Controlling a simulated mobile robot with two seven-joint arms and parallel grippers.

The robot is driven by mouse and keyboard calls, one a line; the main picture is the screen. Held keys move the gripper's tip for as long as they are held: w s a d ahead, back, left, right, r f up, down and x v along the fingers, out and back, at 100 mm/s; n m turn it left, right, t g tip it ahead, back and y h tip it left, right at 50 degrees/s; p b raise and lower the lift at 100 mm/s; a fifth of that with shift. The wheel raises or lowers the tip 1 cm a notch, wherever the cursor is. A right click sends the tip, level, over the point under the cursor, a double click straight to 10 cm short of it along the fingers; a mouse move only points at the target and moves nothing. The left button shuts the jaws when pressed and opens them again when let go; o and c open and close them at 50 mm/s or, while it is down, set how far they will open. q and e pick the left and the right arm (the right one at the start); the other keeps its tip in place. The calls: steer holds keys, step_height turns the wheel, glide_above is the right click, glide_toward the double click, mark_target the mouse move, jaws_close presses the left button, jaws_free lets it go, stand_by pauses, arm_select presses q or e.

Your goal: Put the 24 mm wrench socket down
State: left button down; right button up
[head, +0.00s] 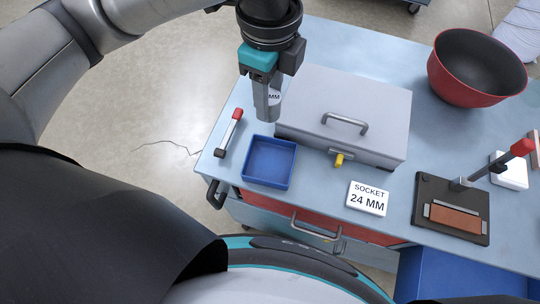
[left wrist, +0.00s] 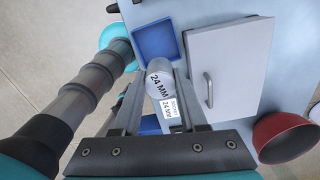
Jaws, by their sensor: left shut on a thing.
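The 24 mm wrench socket (left wrist: 158,80) is a grey cylinder marked "24 MM". It is held between the two fingers of my left gripper (head: 267,112), which is shut on it. The gripper points down beside the left end of the grey box, behind the blue tray (head: 270,162). A white card (head: 368,198) reading "SOCKET 24 MM" lies on the table in front of the box. My right gripper is not in view.
The grey lidded box (head: 350,95) fills the table's middle. A red-ended tool (head: 229,133) lies left of the empty-looking tray. A red bowl (head: 474,70) stands back right, and a dark stand (head: 428,210) front right. Bare tabletop (head: 322,185) lies between tray and card.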

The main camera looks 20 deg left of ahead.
mark_target(270, 119)
arm_select(q)
steer(key=shift+s+d+r+m, duration=0.25)
steer(key=shift+s+m, duration=0.2)
steer(key=shift+m, duration=0.35)
steer(key=shift+f, duration=0.3)
step_height(270, 119, down, 20)
steer(key=b, duration=0.4)
steer(key=shift+r+b, duration=0.25)
steer(key=shift+b, duration=0.05)
steer(key=shift+c, duration=2.2)
jaws_free()
step_height(270, 119, up, 12)
steer(key=p, duration=0.3)
steer(key=shift+r, duration=0.1)
